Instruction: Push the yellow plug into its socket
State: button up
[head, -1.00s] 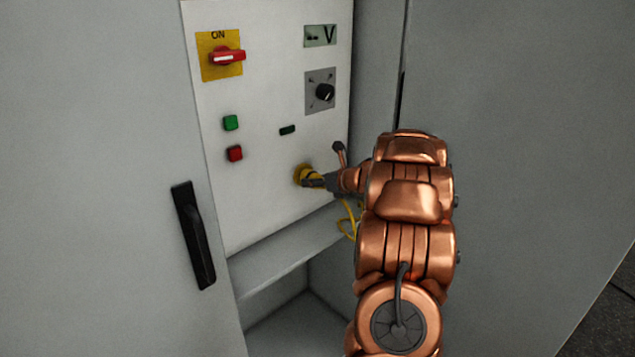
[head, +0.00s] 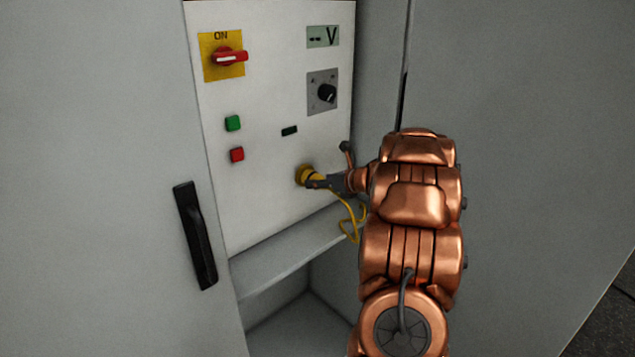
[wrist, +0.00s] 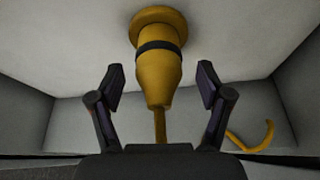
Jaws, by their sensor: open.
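The yellow plug (wrist: 158,75) with a dark band sits with its wide end against the yellow round socket flange (wrist: 157,22) on the white panel. It also shows in the head view (head: 305,175), low on the panel. I cannot tell how deep it is seated. My gripper (wrist: 160,88) is open, with one finger on each side of the plug and a gap at both sides. In the head view my gripper (head: 318,182) is right at the plug and partly hides it. The yellow cable (head: 353,222) hangs from the plug below my wrist.
The panel carries a red switch (head: 229,57) on a yellow plate, a black knob (head: 326,93), a voltage display (head: 322,37), a green button (head: 233,123) and a red button (head: 237,155). A ledge (head: 285,262) runs below. The door with a black handle (head: 196,235) stands left.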

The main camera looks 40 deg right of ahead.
jog(key=v, duration=1)
jog(key=shift+a, duration=0.1)
dwell(0.3)
